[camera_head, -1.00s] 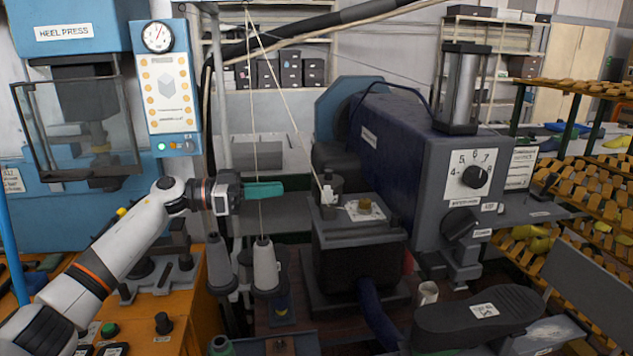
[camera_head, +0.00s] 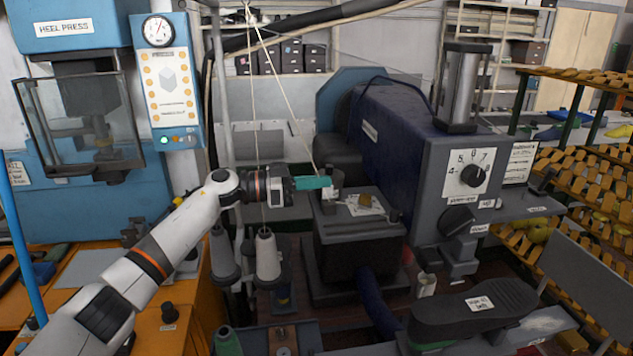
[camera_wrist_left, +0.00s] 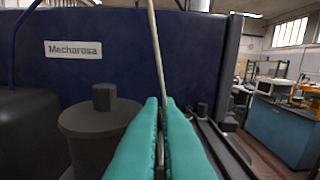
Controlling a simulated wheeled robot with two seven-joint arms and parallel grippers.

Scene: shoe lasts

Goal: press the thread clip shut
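My left gripper (camera_head: 330,182) reaches in from the left, its teal fingertips beside a small dark fitting on top of the machine's grey block (camera_head: 355,238). In the left wrist view the two teal fingers of the left gripper (camera_wrist_left: 161,103) lie close together, a narrow gap between them. A thin grey strip shows in the gap; I cannot tell whether it is gripped. A pale thread (camera_wrist_left: 155,50) comes down to the fingertips. I cannot make out the thread clip; the fingers may hide it. My right gripper is not in view.
A dark knobbed cylinder (camera_wrist_left: 85,135) stands just left of the fingers. The blue machine body (camera_head: 400,150) rises behind. Thread cones (camera_head: 267,257) stand below my arm. A dark shoe-shaped piece (camera_head: 470,315) lies at the front right.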

